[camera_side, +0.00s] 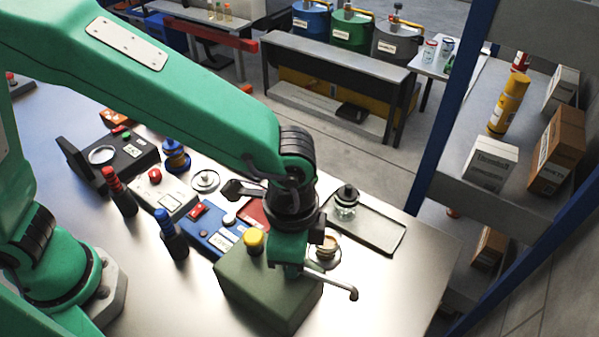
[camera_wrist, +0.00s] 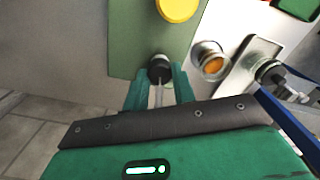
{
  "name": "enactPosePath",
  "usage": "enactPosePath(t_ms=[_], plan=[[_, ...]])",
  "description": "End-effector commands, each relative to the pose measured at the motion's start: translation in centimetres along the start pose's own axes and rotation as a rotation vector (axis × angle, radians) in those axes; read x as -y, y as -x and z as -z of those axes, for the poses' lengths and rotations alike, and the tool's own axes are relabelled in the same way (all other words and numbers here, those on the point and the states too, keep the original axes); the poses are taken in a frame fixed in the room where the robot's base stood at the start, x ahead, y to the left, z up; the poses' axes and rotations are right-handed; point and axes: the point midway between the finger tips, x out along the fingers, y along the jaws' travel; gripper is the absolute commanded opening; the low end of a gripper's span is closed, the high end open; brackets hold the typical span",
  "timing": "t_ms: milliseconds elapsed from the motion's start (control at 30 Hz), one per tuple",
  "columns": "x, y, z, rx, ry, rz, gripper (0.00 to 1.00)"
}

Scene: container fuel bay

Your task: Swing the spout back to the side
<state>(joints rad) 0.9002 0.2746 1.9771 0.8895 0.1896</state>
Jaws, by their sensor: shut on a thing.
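The green fuel can (camera_side: 255,287) stands on the bench with a yellow cap (camera_side: 252,241) on top; its green top also shows in the wrist view (camera_wrist: 150,35). The thin grey spout (camera_side: 335,287) sticks out over the can's right side and ends in a dark tip. My gripper (camera_side: 292,262) is low over the can and hides where the spout joins it. In the wrist view my gripper (camera_wrist: 158,92) has its green fingers on either side of the grey spout (camera_wrist: 158,97), shut on it, with a dark round end (camera_wrist: 160,67) just beyond.
A small cup with amber contents (camera_side: 325,248) stands on a dish just behind the spout; it shows right of my fingers in the wrist view (camera_wrist: 211,62). A tray (camera_side: 378,235) with a lidded glass jar (camera_side: 346,200) lies behind. Several instruments crowd the bench's left; its front right is bare.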

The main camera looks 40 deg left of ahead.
Motion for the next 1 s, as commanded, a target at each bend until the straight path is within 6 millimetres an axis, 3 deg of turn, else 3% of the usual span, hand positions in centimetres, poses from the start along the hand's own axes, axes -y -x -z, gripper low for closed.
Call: enactPosePath(t_ms=[400,900,933,1000], plan=[[-0.02,0.05,-0.10,0.003,-0.214,-0.001,0.00],[-0.02,0.06,-0.10,0.003,-0.236,-0.001,0.00],[-0.02,0.06,-0.10,0.003,-0.236,-0.001,0.32],[-0.02,0.05,-0.08,0.002,-0.236,-0.001,0.46]])
